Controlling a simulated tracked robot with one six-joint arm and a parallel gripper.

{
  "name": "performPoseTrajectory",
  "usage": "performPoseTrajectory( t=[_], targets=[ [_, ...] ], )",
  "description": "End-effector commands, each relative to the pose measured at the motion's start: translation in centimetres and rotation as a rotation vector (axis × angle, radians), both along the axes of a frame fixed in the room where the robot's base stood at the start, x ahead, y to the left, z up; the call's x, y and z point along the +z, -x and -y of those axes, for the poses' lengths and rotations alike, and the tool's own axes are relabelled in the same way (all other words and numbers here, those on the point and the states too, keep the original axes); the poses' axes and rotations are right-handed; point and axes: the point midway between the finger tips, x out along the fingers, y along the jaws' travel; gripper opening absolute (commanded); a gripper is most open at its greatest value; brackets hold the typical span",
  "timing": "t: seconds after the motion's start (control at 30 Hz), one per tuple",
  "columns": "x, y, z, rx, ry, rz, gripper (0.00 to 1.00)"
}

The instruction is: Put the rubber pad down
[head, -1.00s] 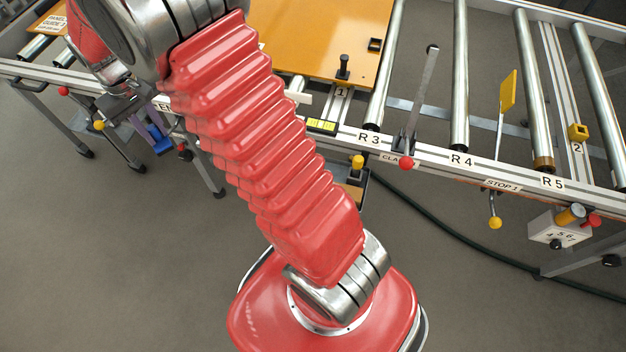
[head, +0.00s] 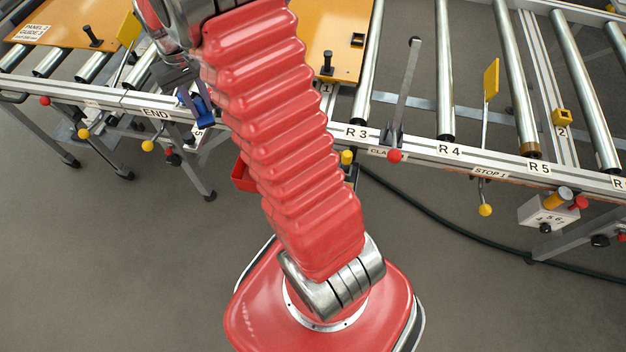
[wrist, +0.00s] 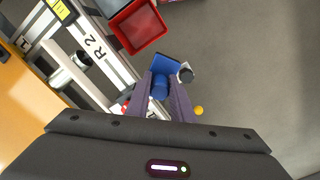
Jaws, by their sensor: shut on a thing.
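My gripper (wrist: 161,86) is shut on a blue piece (wrist: 163,70), which I take to be the rubber pad. It has a flat blue plate and a rounded blue part between the two dark fingers. In the head view, the blue pad (head: 203,104) hangs from my gripper (head: 188,90) in front of the conveyor's front rail near the END label. My arm hides part of the area behind it. The pad's height above anything below cannot be told.
A red bin (wrist: 137,27) is beyond the pad in the wrist view, beside a grey bin (wrist: 102,7). The red bin (head: 243,177) shows partly behind my arm. The conveyor rail (head: 425,153) carries a clamp lever (head: 405,90) and yellow stop (head: 491,78).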

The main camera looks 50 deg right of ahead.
Motion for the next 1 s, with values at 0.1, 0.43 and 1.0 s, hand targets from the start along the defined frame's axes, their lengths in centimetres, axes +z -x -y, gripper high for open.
performPoseTrajectory(
  t=[0.1,0.43,1.0],
  targets=[
    [-0.3,2.5,3.7,-0.084,-0.001,-0.003,0.00],
    [-1.6,10.8,11.3,-0.300,-0.005,-0.009,0.00],
    [-5.2,23.5,15.5,-0.564,-0.005,-0.008,0.00]
  ],
)
